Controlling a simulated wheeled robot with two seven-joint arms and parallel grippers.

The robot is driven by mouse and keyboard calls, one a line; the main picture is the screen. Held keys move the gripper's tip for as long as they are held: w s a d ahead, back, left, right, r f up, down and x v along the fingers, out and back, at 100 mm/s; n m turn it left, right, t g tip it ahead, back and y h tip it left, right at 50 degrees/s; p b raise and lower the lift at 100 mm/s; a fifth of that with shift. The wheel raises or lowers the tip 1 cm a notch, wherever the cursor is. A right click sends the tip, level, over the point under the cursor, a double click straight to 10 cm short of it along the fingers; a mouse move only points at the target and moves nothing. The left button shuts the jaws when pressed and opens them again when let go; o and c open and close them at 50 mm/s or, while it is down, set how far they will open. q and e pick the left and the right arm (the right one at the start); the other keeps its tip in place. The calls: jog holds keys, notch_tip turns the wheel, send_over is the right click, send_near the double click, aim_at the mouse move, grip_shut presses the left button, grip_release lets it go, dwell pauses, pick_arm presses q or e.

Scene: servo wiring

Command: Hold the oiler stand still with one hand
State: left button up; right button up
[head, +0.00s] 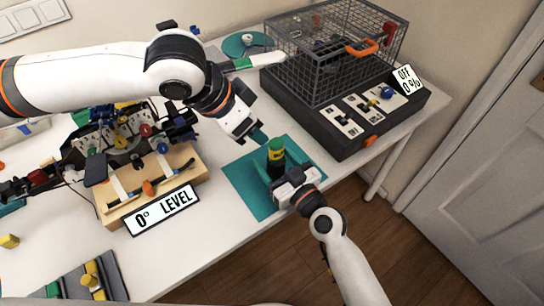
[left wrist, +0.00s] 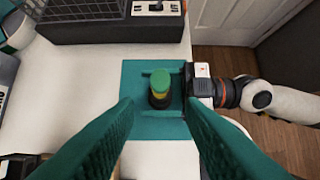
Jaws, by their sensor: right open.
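The oiler (head: 276,160) is a dark bottle with a yellow band and green top, upright in its teal stand (left wrist: 158,113). The stand sits on a teal mat (head: 243,182). In the left wrist view the oiler (left wrist: 160,88) shows from above between the stand's side walls. My right gripper (head: 280,180) is open at the near side of the stand; its fingertips are mostly hidden, so contact is unclear. My left gripper (head: 260,136) is open and empty, above and to the left of the oiler; its teal fingers are spread wide in its wrist view (left wrist: 160,120).
A wire cage on a black base (head: 345,130) with switches and an "OFF 0%" sign stands behind right. A wooden block (head: 150,185) with clamps and a "0° LEVEL" sign (head: 162,210) is at left. The table's front edge runs close to the mat.

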jog(key=shift+w+a, duration=0.35)
jog(key=shift+w, duration=0.05)
